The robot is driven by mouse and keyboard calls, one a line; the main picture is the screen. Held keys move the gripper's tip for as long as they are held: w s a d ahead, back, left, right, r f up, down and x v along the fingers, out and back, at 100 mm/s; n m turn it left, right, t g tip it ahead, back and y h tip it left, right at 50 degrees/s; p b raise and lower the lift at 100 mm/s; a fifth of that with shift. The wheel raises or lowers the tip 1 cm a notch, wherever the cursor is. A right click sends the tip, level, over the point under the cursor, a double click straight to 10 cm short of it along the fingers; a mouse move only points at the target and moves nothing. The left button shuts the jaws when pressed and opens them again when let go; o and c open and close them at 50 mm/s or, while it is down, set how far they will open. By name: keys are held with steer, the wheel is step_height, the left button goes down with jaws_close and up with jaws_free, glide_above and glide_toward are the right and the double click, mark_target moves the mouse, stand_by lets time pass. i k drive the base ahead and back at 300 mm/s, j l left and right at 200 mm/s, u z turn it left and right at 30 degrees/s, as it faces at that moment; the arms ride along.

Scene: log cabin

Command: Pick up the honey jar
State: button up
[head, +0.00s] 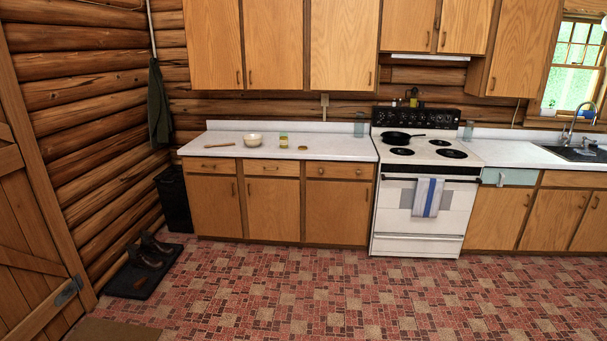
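A small jar (283,140) with a pale label and amber-yellow tones stands upright on the white counter (330,149) left of the stove. It looks like the honey jar, but it is too small to read. It stands just right of a cream bowl (253,139). A small flat golden disc (302,148) lies to its right. My gripper is not in view, and nothing seems to touch the jar.
A brown wooden utensil (219,145) lies left of the bowl. A clear glass jar (359,126) stands near the stove (420,195), which holds a black pan (397,136). Boots on a mat (138,283) and a black bin (174,198) are at left. The tiled floor (290,290) is clear.

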mark_target(283, 135)
steer(key=i, duration=4.15)
steer(key=i+u, duration=0.15)
steer(key=i, duration=0.3)
steer(key=i+l+u, duration=0.2)
steer(key=i, duration=0.2)
steer(key=i+l+u, duration=0.15)
steer(key=i, duration=0.3)
